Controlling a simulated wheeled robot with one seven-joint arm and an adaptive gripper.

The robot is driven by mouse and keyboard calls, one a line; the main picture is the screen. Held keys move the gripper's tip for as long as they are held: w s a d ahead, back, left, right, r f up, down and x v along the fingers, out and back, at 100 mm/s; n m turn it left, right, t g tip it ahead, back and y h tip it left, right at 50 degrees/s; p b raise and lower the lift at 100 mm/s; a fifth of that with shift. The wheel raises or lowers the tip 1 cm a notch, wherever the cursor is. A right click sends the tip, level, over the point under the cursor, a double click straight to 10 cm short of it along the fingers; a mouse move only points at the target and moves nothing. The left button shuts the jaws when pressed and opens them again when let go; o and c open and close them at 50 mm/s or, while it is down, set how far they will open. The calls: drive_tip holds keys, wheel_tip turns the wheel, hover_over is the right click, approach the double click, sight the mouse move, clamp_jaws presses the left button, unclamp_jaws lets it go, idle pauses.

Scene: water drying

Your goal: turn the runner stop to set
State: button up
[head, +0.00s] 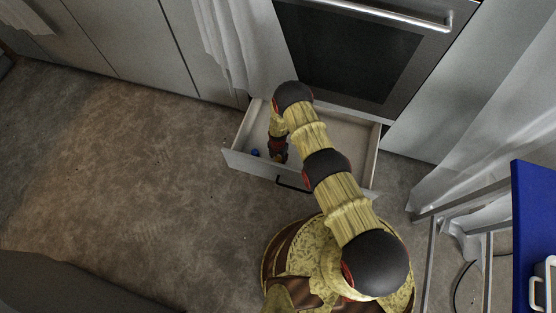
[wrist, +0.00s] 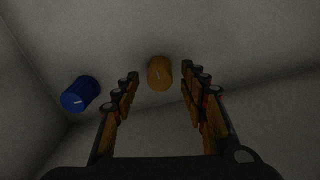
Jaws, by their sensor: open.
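Two small knobs are inside the open drawer (head: 332,117) below the oven. I cannot tell which one is the runner stop. The blue knob also shows in the head view (head: 255,152), near the drawer's left corner. My gripper (wrist: 160,84) is open and empty, with a finger on each side of the orange knob in the picture; contact is not clear. In the head view my gripper (head: 279,157) reaches down into the drawer, and the orange knob is hidden.
The drawer front (head: 262,169) has a dark handle (head: 293,184). The oven (head: 352,58) stands above, with a white cloth (head: 232,45) hanging to its left. A blue-topped table (head: 535,225) is at the right. Floor (head: 120,170) is clear at the left.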

drive_tip(key=shift+f, duration=0.7)
drive_tip(key=c, duration=0.3)
drive_tip(key=c, duration=0.8)
clamp_jaws()
